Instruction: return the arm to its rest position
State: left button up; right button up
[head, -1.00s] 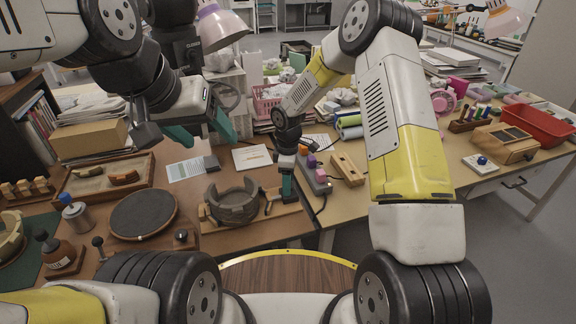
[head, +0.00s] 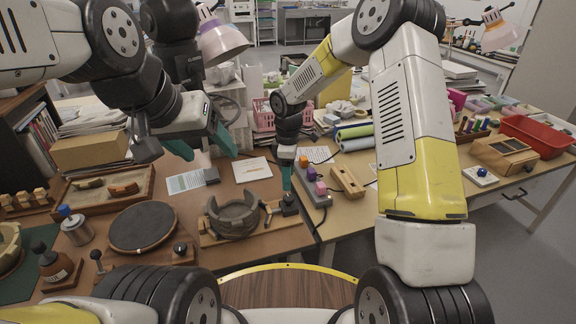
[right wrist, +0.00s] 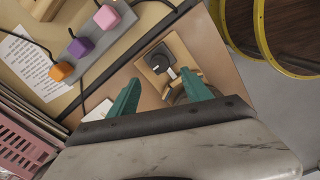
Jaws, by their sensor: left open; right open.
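My right gripper (head: 287,184) is open and empty, pointing down above the right end of the wooden holder (head: 264,231). In the right wrist view its two teal fingers (right wrist: 160,96) stand apart, with the holder's black clamp knob (right wrist: 157,60) beyond them. The grey-brown partial bowl (head: 233,217) sits upright in the holder, apart from the gripper. In the right wrist view most of the bowl is hidden behind the gripper. My left gripper (head: 203,148) is open and empty, held above the back left of the table.
A power strip with coloured plugs (head: 311,184) and a wooden block (head: 347,181) lie right of the right gripper. A dark round turntable (head: 143,227), a sherd tray (head: 104,190) and a metal can (head: 75,228) stand at left. A pink basket (head: 264,115) is behind.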

jog(key=s+d+r+m+t, duration=0.1)
jog(key=s+d+r+m, duration=0.35)
jog(key=r, duration=0.45)
jog(key=s+d+r+m+t, duration=0.25)
jog(key=s+d+r, duration=0.2)
jog(key=r, duration=0.55)
jog(key=s+d+r+m+t+y, duration=0.1)
jog(key=s+d+r+m, duration=0.1)
jog(key=s, duration=0.6)
jog(key=s+d+r+m+t+y, duration=0.1)
jog(key=s+d+r+m, duration=0.2)
jog(key=s+r+m, duration=0.2)
jog(key=shift+s+r+m+t, duration=0.35)
jog(key=shift+s+m, duration=0.65)
jog(key=shift+s, duration=1.1)
